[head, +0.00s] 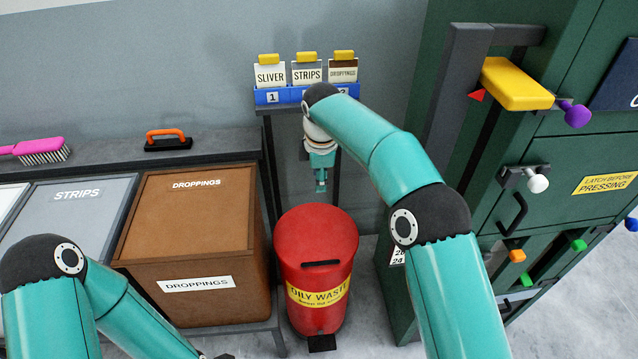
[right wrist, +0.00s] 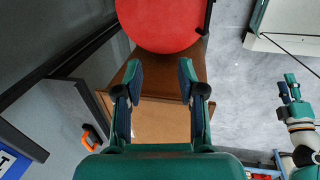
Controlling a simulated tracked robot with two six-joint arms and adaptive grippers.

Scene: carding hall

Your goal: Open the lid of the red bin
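The red bin (head: 316,265) stands on the floor, marked "OILY WASTE" on a yellow band. Its round red lid (head: 315,232) is down, with a black handle (head: 320,263) at the front edge and a black pedal (head: 321,343) at the foot. My right gripper (head: 321,186) hangs above and behind the lid, apart from it. In the right wrist view its fingers (right wrist: 160,80) are spread and empty, with the red lid (right wrist: 160,22) beyond them. My left gripper (right wrist: 289,88) shows small at the right of that view; its finger gap is unclear.
A brown droppings bin (head: 190,225) stands close left of the red bin. A rack of label cards (head: 305,95) stands behind. A green machine (head: 590,150) with knobs and a yellow handle (head: 516,84) is at the right. A brush (head: 38,152) lies on the back ledge.

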